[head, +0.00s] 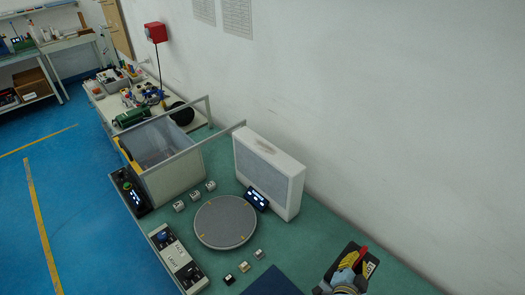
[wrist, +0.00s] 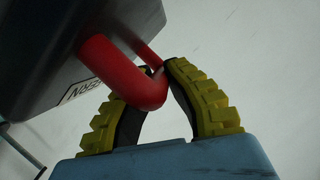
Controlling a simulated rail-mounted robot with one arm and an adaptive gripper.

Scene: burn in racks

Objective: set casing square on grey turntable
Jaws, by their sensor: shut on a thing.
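The dark grey casing (wrist: 55,50) fills the upper left of the wrist view, tilted in the picture. It has a red handle (wrist: 135,85) and a white label with partly hidden lettering. My gripper (wrist: 158,82) has its yellow-padded fingers closed around the handle. In the head view the casing (head: 372,267) shows at the bottom right beside my gripper (head: 352,268), well right of the turntable. The grey turntable (head: 225,222) is a round, empty disc with orange marks at its edge, on the green bench.
A white speaker-like unit (head: 270,172) and a small dark display (head: 257,198) stand behind the turntable. A framed bin (head: 172,178) is at the back left. Small white blocks (head: 195,195) and a control box (head: 180,260) sit around the disc. A dark blue mat (head: 272,281) lies in front.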

